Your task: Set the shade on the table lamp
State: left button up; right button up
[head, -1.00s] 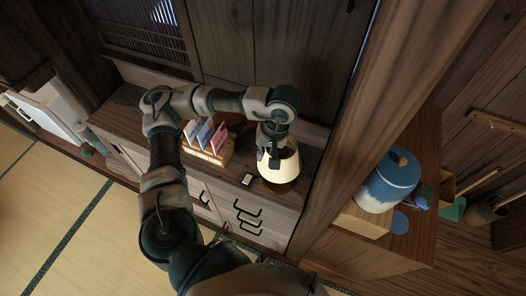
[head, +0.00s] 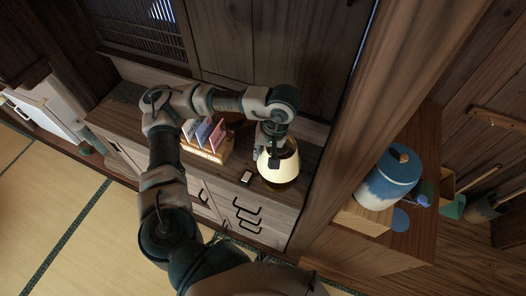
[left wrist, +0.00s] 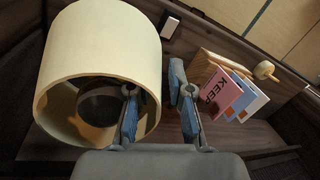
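The cream lamp shade (head: 282,170) stands on the cabinet top, below my left gripper (head: 272,150). In the left wrist view the shade (left wrist: 105,45) is a wide cylinder with its open end facing the camera. A dark round part (left wrist: 97,103) shows inside it; whether this is the lamp is unclear. My left gripper (left wrist: 158,100) has its fingers apart. One finger overlaps the shade's opening and the other is outside its wall, with a gap beside the wall. The lamp base is mostly hidden, so how the shade rests on it cannot be told. My right gripper is out of view.
A wooden holder (head: 207,155) with upright cards stands left of the shade; one card reads KEEP. A small dark-edged block (head: 246,176) lies near the cabinet's front edge. A wooden post (head: 345,130) rises at the right, with a blue-white canister (head: 388,178) beyond.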

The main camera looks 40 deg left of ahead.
pick_arm(q)
jog(key=shift+s+a, duration=0.1)
jog(key=shift+o, duration=0.2)
dwell(0.4)
jog(key=shift+o, duration=0.2)
jog(key=shift+r, duration=0.1)
jog(key=shift+o, duration=0.8)
jog(key=shift+p+v, duration=1)
jog(key=shift+a+p+v, duration=0.1)
jog(key=shift+p+v, duration=0.5)
jog(key=shift+v, duration=0.05)
jog(key=shift+a+p+v, duration=0.15)
jog(key=shift+p+v, duration=0.45)
jog(key=shift+v, duration=0.1)
jog(key=shift+s+d+r+p, duration=0.1)
jog(key=shift+s+r+p, duration=0.05)
jog(key=shift+r+p, duration=0.5)
